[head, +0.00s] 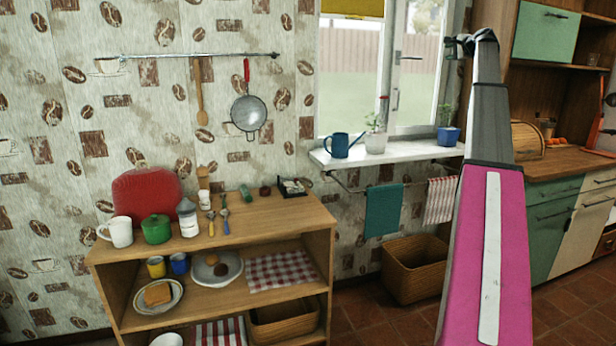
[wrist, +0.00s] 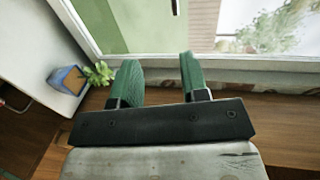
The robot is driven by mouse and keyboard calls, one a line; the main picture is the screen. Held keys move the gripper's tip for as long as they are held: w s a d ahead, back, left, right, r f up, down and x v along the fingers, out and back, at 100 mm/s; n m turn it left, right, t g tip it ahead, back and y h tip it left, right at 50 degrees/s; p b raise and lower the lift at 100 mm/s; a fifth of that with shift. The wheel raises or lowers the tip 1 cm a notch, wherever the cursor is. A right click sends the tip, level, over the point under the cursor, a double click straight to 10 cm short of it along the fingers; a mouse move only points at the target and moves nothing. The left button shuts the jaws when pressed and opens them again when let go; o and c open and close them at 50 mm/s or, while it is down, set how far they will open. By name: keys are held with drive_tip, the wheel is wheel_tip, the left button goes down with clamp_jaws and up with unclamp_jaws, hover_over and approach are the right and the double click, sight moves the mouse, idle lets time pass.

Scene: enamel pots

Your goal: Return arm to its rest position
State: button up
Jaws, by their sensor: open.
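My arm (head: 484,220) is raised on the right of the head view, in front of the window's right side and the wooden cabinet. Its end with my gripper (head: 452,45) is at the top, small and dark there. In the wrist view my gripper (wrist: 158,72) shows two green fingers spread well apart, with nothing between them. It is open and empty. It touches nothing that I can see.
A wooden shelf unit (head: 290,222) with a green pot (head: 156,229) and a white mug (head: 118,232) stands left. A basket (head: 415,270) is on the floor.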

drive_tip(key=s+a+f+n+g, duration=0.3)
drive_tip(key=a+f, duration=0.5)
drive_tip(key=f, duration=0.9)
drive_tip(key=s+a+f+n+g, duration=0.15)
drive_tip(key=s+a+f, duration=0.6)
drive_tip(key=f, duration=0.95)
drive_tip(key=s+a+f+n+g, duration=0.1)
drive_tip(key=s+a+f+g, duration=0.2)
drive_tip(key=a+f, duration=1)
drive_tip(key=s+a+f+n+g+h, duration=0.15)
drive_tip(key=s+a+f, duration=0.25)
drive_tip(key=s+f, duration=0.55)
drive_tip(key=s+a+f+n+g+h, duration=0.1)
drive_tip(key=s+a+f+n+g, duration=0.15)
drive_tip(key=s+f, duration=0.75)
drive_tip(key=s+a+f+n+g+h, duration=0.1)
drive_tip(key=s+a+f+n, duration=0.1)
drive_tip(key=s+f, duration=0.5)
drive_tip(key=s+a+f+n+g+h, duration=0.1)
drive_tip(key=s+a+f, duration=0.3)
drive_tip(key=s+f, duration=0.4)
drive_tip(key=s+n+g, duration=0.1)
drive_tip(key=s, duration=0.4)
drive_tip(key=shift+s+a+n, duration=0.35)
drive_tip(key=shift+s, duration=0.05)
